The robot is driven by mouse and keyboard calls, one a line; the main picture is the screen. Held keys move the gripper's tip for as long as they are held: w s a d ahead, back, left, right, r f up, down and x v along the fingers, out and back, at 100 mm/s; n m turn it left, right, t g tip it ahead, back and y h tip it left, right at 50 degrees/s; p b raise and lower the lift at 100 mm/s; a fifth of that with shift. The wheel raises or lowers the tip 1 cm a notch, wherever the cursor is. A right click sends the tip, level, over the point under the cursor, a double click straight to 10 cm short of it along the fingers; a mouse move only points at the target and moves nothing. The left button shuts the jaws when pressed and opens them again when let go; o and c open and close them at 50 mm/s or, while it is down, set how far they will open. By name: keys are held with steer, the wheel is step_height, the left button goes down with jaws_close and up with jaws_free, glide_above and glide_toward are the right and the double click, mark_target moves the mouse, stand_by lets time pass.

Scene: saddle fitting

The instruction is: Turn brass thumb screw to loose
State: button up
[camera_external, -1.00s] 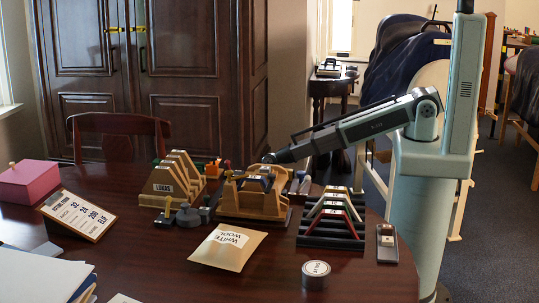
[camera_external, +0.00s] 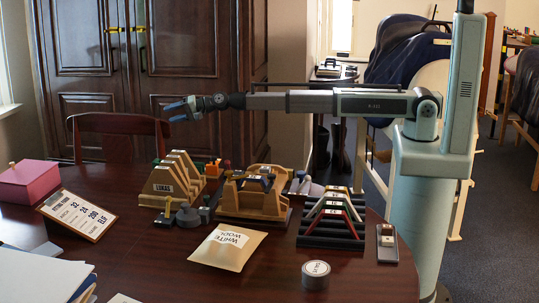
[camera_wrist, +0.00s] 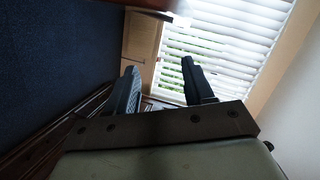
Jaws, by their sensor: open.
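My gripper (camera_external: 178,109) is open and empty. It is raised well above the table, at the end of my level arm, in front of the dark cabinet. In the wrist view my two fingers (camera_wrist: 163,82) stand apart with nothing between them; a window shows beyond. A wooden fitting stand (camera_external: 253,203) with a small blue piece (camera_external: 255,180) on it stands on the table, below and to the right of my gripper. The brass thumb screw is too small to make out for certain in the external view, and the wrist view does not show it.
On the table stand a wooden rack labelled LUKAS (camera_external: 163,188), a dark rack with coloured gullet pieces (camera_external: 330,236), a packet labelled white wool (camera_external: 228,252), a clipboard (camera_external: 76,212) and a pink box (camera_external: 30,183). A chair (camera_external: 119,124) stands behind.

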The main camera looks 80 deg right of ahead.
steer(key=w+a+r+m+t, duration=0.1)
steer(key=w+a+r+t, duration=0.15)
steer(key=a+r, duration=0.35)
steer(key=s+a+n+g+y, duration=0.25)
steer(key=a+g, duration=0.25)
steer(key=a, duration=0.9)
steer(key=n+g+h, duration=0.1)
steer(key=g+h, duration=0.5)
steer(key=g, duration=0.6)
glide_toward(229, 172)
step_height(229, 172, down, 8)
steer(key=shift+w+d+f, duration=0.1)
steer(key=shift+w+d, duration=0.1)
jaws_close()
